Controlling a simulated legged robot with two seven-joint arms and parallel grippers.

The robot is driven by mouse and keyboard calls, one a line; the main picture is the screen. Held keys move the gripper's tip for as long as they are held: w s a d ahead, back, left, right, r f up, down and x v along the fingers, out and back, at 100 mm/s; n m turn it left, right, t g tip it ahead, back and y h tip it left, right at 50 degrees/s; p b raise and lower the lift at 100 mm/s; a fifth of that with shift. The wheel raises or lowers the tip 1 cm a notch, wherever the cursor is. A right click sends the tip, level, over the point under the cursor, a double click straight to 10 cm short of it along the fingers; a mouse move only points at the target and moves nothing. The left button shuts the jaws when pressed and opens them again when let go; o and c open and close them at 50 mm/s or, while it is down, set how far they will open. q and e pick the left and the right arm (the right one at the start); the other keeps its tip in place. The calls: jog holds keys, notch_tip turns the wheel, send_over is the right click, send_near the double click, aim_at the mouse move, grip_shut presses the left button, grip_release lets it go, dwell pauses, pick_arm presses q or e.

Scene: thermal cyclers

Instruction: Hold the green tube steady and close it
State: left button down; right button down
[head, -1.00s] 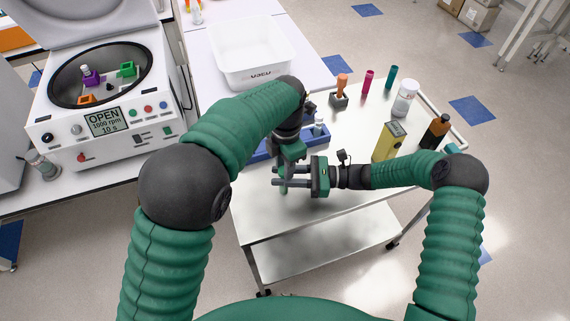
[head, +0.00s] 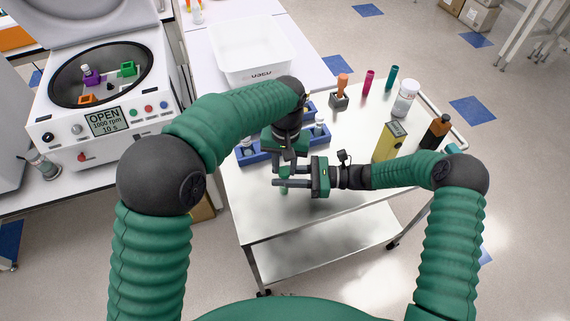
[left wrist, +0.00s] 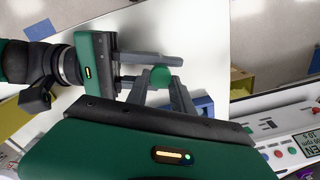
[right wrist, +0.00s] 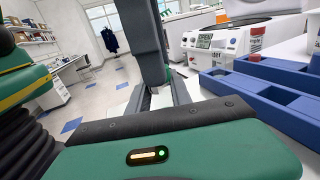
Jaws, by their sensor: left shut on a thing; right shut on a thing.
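The green tube shows in the left wrist view as a round green top (left wrist: 160,77) between the fingertips of both grippers. In the head view a small green part of the tube (head: 284,191) shows just below the fingers, above the cart top. My right gripper (head: 277,183) reaches in level from the right and is shut on the tube. My left gripper (head: 287,164) comes down from above and is shut at the tube's top end. The fingers hide most of the tube, and I cannot tell whether its lid is fully down.
A blue rack (head: 248,158) lies on the cart just behind the grippers. A yellow box (head: 390,142), a white bottle (head: 405,98) and a dark bottle (head: 436,131) stand at the right. The cart's front (head: 315,215) is clear. An open centrifuge (head: 105,122) stands at the left.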

pick_arm(q)
jog(key=shift+s+d, duration=0.1)
jog(key=shift+s, duration=0.1)
dwell(0.6)
jog(key=c, duration=1.1)
grip_release()
jog(key=shift+w, duration=0.1)
jog(key=shift+r, duration=2.3)
jog(key=shift+w, duration=0.1)
jog(key=shift+c, duration=0.4)
